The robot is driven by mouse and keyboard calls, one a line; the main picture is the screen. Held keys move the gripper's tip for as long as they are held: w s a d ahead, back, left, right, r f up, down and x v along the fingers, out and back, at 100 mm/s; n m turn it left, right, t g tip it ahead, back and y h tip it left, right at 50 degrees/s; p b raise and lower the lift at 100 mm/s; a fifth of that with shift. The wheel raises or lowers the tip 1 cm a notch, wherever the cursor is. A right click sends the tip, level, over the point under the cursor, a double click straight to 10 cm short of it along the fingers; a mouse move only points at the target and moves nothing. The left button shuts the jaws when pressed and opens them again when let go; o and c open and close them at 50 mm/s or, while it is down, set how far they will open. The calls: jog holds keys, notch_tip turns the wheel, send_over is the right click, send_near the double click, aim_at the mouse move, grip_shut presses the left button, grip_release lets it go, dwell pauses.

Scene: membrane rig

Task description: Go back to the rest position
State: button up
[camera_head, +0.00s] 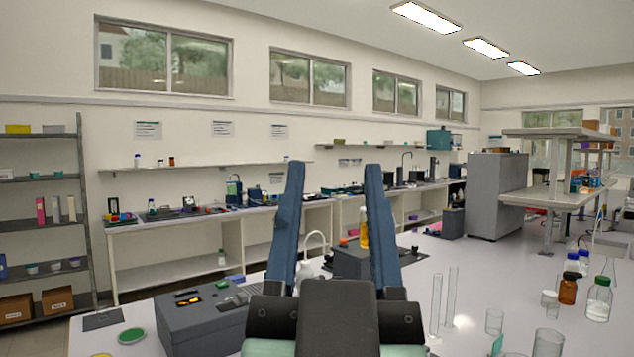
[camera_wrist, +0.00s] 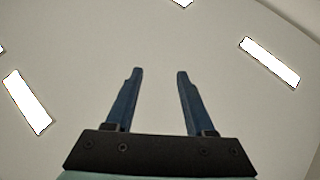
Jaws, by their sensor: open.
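My gripper (camera_head: 334,172) is raised in front of the head camera, its two blue fingers pointing up and spread apart. Nothing is between the fingers. In the wrist view my gripper (camera_wrist: 158,74) is also open and empty, seen against the ceiling. In the head view the fingers and the dark palm hide part of the white bench (camera_head: 475,258) and of the gear standing on it.
A grey box device (camera_head: 205,322) stands on the bench at left. A dark unit with an amber bottle (camera_head: 364,228) is behind my fingers. Glass tubes (camera_head: 436,305), a brown bottle (camera_head: 567,290) and a clear bottle (camera_head: 599,300) stand at right. Shelves (camera_head: 40,180) are far left.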

jog(key=shift+n+t+y, duration=0.6)
jog(key=shift+t+y, duration=0.1)
jog(key=s+r, duration=0.1)
jog(key=r, duration=0.1)
jog(key=s+a+r, duration=0.1)
jog(key=s+r, duration=0.1)
jog(key=shift+s+a, duration=0.1)
jog(key=shift+s, duration=0.15)
